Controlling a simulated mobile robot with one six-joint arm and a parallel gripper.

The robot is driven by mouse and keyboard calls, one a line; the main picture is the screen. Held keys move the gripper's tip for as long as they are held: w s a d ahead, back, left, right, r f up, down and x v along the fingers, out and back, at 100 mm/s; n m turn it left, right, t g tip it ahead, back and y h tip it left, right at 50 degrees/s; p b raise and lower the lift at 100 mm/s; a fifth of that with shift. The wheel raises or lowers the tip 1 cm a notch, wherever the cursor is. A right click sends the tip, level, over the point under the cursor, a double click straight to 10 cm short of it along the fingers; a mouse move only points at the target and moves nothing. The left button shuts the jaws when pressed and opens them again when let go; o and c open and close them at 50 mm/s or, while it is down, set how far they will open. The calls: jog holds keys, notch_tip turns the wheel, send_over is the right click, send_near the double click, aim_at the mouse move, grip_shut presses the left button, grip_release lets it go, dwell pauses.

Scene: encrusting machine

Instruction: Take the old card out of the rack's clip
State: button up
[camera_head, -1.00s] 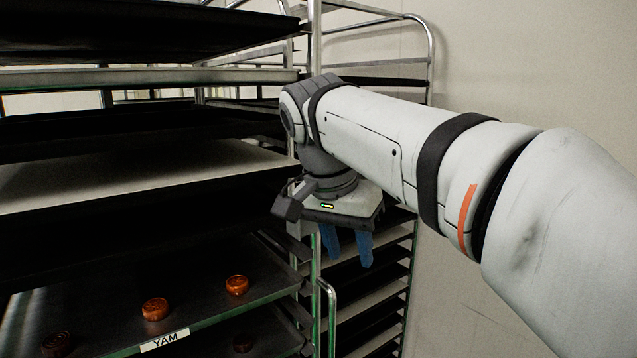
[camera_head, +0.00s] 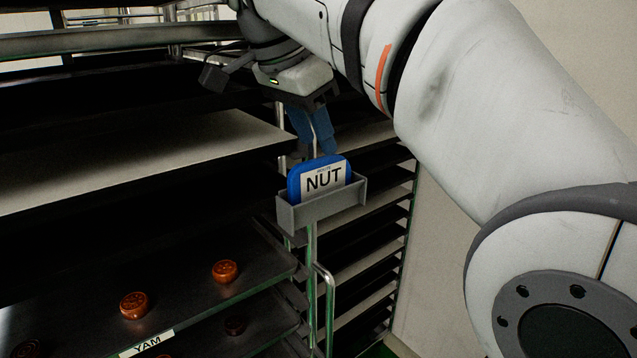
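A blue card marked NUT (camera_head: 321,181) stands upright in a grey clip (camera_head: 322,212) fixed to the rack's front post. The card's upper part shows above the clip's front wall; its lower edge is hidden in the clip. My gripper (camera_head: 312,151) points down with its blue fingers just above and slightly behind the card's top in the picture. The fingers look a little apart, with nothing seen between them. I cannot tell the exact depth gap between the fingers and the card.
A lower tray labelled YAM (camera_head: 146,343) carries several round brown cakes (camera_head: 225,271). More rack shelves (camera_head: 365,240) stand behind the clip. A curved metal handle (camera_head: 329,300) is below it. My arm covers the upper right.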

aim_at(320, 158)
jog(key=x, duration=0.4)
jog(key=shift+s+a+f+p, duration=0.15)
jog(key=shift+s+f+p, duration=0.15)
jog(key=shift+f+p, duration=0.1)
jog(key=shift+w+f, duration=0.15)
jog(key=shift+f, duration=0.05)
jog(key=shift+c, duration=0.5)
grip_shut()
